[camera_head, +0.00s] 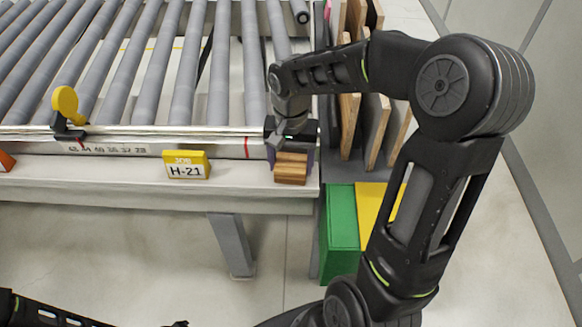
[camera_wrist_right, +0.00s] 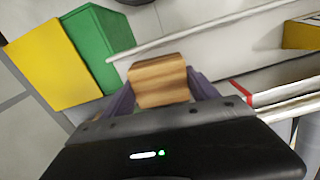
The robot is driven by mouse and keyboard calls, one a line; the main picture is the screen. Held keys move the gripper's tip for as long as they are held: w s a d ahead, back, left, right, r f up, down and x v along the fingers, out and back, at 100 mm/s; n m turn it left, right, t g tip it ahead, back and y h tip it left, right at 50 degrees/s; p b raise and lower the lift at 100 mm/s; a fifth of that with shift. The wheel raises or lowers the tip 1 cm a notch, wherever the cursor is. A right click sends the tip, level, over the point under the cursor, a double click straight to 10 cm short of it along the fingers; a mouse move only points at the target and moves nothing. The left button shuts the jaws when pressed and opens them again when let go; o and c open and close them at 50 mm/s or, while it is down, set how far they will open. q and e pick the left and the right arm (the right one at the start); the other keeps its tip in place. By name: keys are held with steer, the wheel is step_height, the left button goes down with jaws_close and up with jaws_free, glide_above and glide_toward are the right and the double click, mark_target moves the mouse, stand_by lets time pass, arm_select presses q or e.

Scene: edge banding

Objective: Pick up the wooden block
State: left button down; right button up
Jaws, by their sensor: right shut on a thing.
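The wooden block (camera_head: 291,168) is a small brown striped block at the right front end of the conveyor table's ledge. My right gripper (camera_head: 290,152) comes down over it and is shut on it. In the right wrist view the block (camera_wrist_right: 158,80) sits between the two purple-grey fingers of the gripper (camera_wrist_right: 160,88). Whether the block touches the ledge is hard to tell. My left arm shows only in part at the bottom left of the head view, and its fingers cannot be made out clearly.
A roller conveyor (camera_head: 150,70) fills the upper left. A yellow H-21 sign (camera_head: 187,165) and a yellow round-topped stop (camera_head: 66,104) stand along its front. Upright boards (camera_head: 375,125), a green box (camera_head: 341,230) and a yellow box (camera_head: 372,205) are at the right.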

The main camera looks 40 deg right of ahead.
mark_target(291, 163)
steer(key=c, duration=0.4)
steer(key=shift+o, duration=0.2)
step_height(291, 163, up, 10)
steer(key=shift+r+b, duration=0.1)
steer(key=shift+b, duration=0.3)
stand_by(0.7)
